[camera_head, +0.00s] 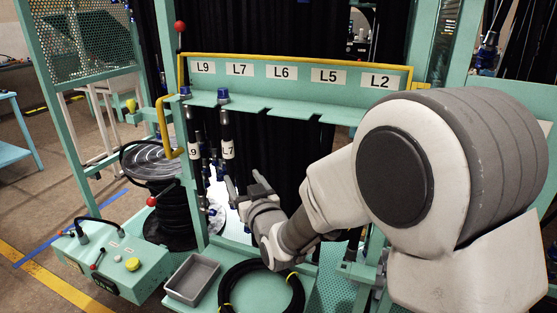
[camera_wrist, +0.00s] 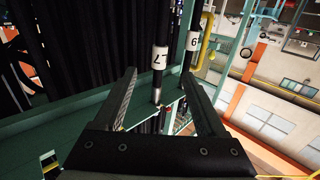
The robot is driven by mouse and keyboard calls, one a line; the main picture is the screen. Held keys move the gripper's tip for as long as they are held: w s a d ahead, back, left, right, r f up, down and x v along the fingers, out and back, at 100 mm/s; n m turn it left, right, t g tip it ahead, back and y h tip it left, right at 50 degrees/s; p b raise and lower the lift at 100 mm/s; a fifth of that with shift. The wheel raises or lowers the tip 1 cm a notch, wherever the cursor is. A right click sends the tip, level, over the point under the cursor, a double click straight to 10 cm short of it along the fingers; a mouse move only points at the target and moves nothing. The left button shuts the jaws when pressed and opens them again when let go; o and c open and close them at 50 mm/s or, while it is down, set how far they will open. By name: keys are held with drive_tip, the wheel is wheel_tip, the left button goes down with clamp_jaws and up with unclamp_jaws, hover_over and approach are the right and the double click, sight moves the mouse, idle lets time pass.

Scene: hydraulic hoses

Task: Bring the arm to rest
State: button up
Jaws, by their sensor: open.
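My gripper (camera_head: 246,187) is open and empty in the head view, in front of the hose rack and a little right of the hanging hoses. My arm reaches in from the right. In the wrist view the two fingers of my gripper (camera_wrist: 168,88) stand wide apart. A black hose labelled L7 (camera_wrist: 160,62) shows between them, beyond the fingertips, and I cannot tell how far off it is. The hose labelled 9 (camera_wrist: 192,42) hangs beside it. In the head view the L7 hose (camera_head: 227,150) and the 9 hose (camera_head: 193,152) hang from the left end of the rack.
The green rack bar (camera_head: 300,97) carries labels L9, L7, L6, L5 and L2, with a yellow rail (camera_head: 300,58) above. Below are a grey bin (camera_head: 192,278), a coiled black hose (camera_head: 232,287), a green control box (camera_head: 115,262) and a hose reel (camera_head: 155,190). Floor at left is open.

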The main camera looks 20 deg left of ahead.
drive_tip(key=s+d+r+m+g+h+p, duration=0.1)
drive_tip(key=s+d+r+m+h+p, duration=0.25)
drive_tip(key=d, duration=0.85)
drive_tip(key=d+r+g+h+p, duration=0.2)
drive_tip(key=d+r+h, duration=0.3)
drive_tip(key=d, duration=0.7)
drive_tip(key=s+d+r+m+g+h+p, duration=0.1)
drive_tip(key=s+d+m+g, duration=0.1)
drive_tip(key=s+d, duration=0.5)
drive_tip(key=s+d+r+m+g+h+p, duration=0.1)
drive_tip(key=s+d+m+g+h+p, duration=0.1)
drive_tip(key=s+d, duration=0.6)
drive_tip(key=s+g, duration=0.1)
drive_tip(key=s, duration=0.5)
drive_tip(key=shift+s+d+r+p, duration=0.15)
drive_tip(key=shift+s+r+p, duration=0.15)
